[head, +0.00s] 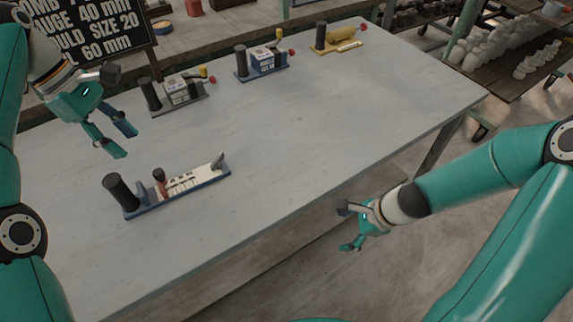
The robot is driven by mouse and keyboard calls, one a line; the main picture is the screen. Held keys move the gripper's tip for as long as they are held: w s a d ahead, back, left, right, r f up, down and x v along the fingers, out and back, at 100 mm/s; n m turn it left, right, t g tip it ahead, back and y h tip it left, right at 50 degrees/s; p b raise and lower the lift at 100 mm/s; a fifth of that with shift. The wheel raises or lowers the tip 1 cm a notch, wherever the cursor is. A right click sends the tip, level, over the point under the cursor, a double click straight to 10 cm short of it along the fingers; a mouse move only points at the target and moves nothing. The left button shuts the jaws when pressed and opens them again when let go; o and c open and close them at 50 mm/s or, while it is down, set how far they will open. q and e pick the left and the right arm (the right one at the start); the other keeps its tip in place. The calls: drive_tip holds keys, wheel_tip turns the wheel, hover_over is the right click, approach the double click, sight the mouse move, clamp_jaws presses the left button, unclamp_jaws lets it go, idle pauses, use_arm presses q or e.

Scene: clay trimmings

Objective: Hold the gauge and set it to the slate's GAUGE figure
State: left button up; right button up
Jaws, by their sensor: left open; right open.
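The gauge (202,187) appears to be the blue-based tool lying on the near left of the table. It has an upright black handle at its left end, a brown-topped slider knob, a pale scale strip and a grey stop at its right end. The scale figures are too small to read. The slate (98,27) at the top left is partly cut off; a line ending "UGE 40 mm" shows. My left gripper (123,143) is open and empty, above the table and behind the gauge. My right gripper (347,228) is open and empty, beyond the table's front edge.
Three other handled tools stand along the table's back: a grey-based one (181,98), a blue-based one (264,65) and a yellow-based one (342,43). The table's (330,130) middle and right are clear. Shelves with pale pieces (540,60) stand beyond at right.

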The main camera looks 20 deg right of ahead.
sight(219, 163)
drive_tip(key=w+d+r+m+t, duration=0.1)
drive_tip(key=r+m, duration=0.1)
drive_tip(key=r, duration=0.2)
drive_tip(key=w+d+r+m+t, duration=0.1)
drive_tip(key=w+r+m+t, duration=0.1)
drive_tip(key=r+m, duration=0.1)
drive_tip(key=w+d+r+m+t, duration=0.1)
drive_tip(key=r+m+t, duration=0.1)
drive_tip(key=r, duration=0.3)
drive_tip(key=shift+w+r+m, duration=0.2)
drive_tip(key=shift+m, duration=0.2)
drive_tip(key=w+a+r+t+y, duration=0.2)
drive_tip(key=w+a+r, duration=0.3)
drive_tip(key=a+r, duration=0.25)
drive_tip(key=a+n+y, duration=0.1)
drive_tip(key=a, duration=0.1)
drive_tip(key=a+n+y, duration=0.1)
drive_tip(key=a, duration=0.2)
drive_tip(key=a+n+y, duration=0.1)
drive_tip(key=a, duration=0.2)
drive_tip(key=shift+s+a+f+g, duration=0.15)
drive_tip(key=shift+a+g, duration=0.1)
drive_tip(key=shift+g, duration=0.15)
drive_tip(key=x, duration=1.6)
clamp_jaws()
